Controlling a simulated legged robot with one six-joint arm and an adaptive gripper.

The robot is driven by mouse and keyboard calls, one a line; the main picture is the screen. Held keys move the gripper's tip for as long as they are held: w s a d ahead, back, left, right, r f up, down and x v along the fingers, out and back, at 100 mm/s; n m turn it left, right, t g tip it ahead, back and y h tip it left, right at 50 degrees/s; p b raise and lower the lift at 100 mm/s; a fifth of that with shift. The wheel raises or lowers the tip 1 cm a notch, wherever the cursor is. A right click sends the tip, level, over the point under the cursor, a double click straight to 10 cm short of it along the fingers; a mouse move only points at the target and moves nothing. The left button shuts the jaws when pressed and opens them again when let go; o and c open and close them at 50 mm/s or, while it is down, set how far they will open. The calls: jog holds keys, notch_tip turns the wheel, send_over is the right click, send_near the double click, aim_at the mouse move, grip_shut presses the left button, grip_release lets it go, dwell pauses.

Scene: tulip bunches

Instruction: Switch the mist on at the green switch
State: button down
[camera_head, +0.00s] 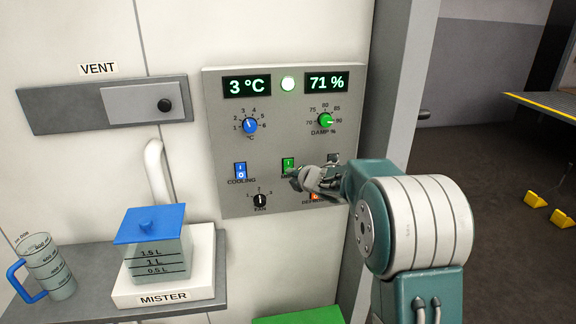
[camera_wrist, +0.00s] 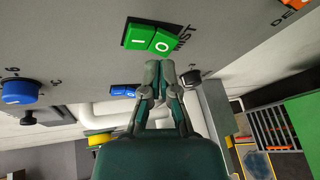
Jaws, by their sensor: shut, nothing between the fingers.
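The green rocker switch (camera_head: 288,164) sits in the middle of the grey control panel (camera_head: 232,204). Its "I" mark shows at the top, and my gripper partly covers the area below it. In the wrist view the green switch (camera_wrist: 148,38) shows both "I" and "O" halves, with "MIST" lettering beside it. I cannot tell for sure which half is pressed in. My gripper (camera_head: 296,179) is shut and empty, its tips just below the switch. In the wrist view the shut fingertips (camera_wrist: 159,66) are close to the "O" half; contact is unclear.
A blue cooling switch (camera_head: 240,171), a black fan knob (camera_head: 260,200) and an orange switch (camera_head: 315,197) are nearby. Blue (camera_head: 250,125) and green (camera_head: 326,120) dials sit above. The mister (camera_head: 163,297) and a measuring jug (camera_head: 48,268) stand on the shelf at left.

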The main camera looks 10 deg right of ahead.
jog(key=s, duration=0.1)
jog(key=s+f, duration=0.1)
jog(key=s, duration=0.2)
jog(key=shift+s+f, duration=0.25)
jog(key=shift+f, duration=0.15)
jog(key=shift+r, duration=0.1)
jog(key=s+d+r+m+g+h, duration=0.1)
jog(key=s+d+r+m+h, duration=0.2)
jog(key=s+m, duration=0.45)
jog(key=s+d+r+m+g+h, duration=0.1)
jog(key=s+r+m+h, duration=0.2)
jog(key=s+r+m, duration=0.35)
jog(key=s+a+f+m+g, duration=0.1)
jog(key=s+m, duration=0.3)
jog(key=s, duration=0.5)
jog(key=s+a+f+m+g+y, duration=0.1)
jog(key=s+a+f+m+g, duration=0.1)
jog(key=s, duration=0.7)
jog(key=s+a+f+m+g, duration=0.1)
jog(key=s+f+m+g, duration=0.1)
jog(key=s+m, duration=0.3)
jog(key=s, duration=0.4)
jog(key=shift+a+f+m+g+y, duration=0.25)
jog(key=shift+f+m+g+y, duration=0.05)
jog(key=shift+f+m+g, duration=0.1)
